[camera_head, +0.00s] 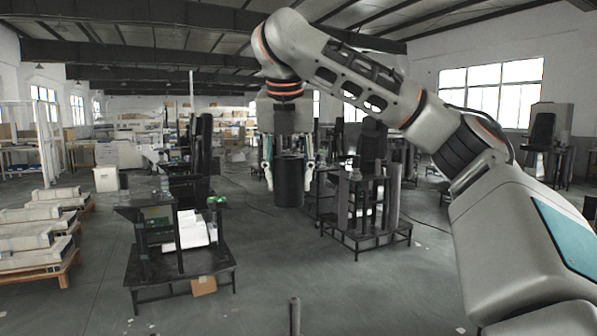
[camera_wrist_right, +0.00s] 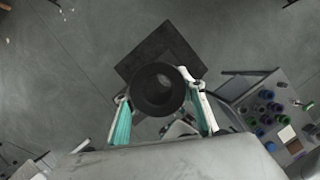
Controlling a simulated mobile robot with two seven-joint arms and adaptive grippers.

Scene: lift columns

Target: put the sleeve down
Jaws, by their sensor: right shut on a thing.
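The sleeve (camera_head: 289,182) is a dark, upright hollow cylinder. My right gripper (camera_head: 289,186) is shut on it, with one finger on each side, and holds it up in the middle of the head view. In the right wrist view the sleeve (camera_wrist_right: 158,90) shows end-on as a dark ring between the fingers of my right gripper (camera_wrist_right: 158,94). A dark square plate (camera_wrist_right: 162,46) lies beyond the sleeve in that view and is partly hidden by it. I cannot tell the gap between them. My left gripper is not in view.
A dark workstation (camera_head: 180,270) with white parts stands left of centre. A rack with upright dark cylinders (camera_head: 367,238) stands right of the sleeve. Pallets with long boxes (camera_head: 40,262) lie at far left. A short dark post (camera_head: 295,316) shows at the bottom. Grey floor is open between them.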

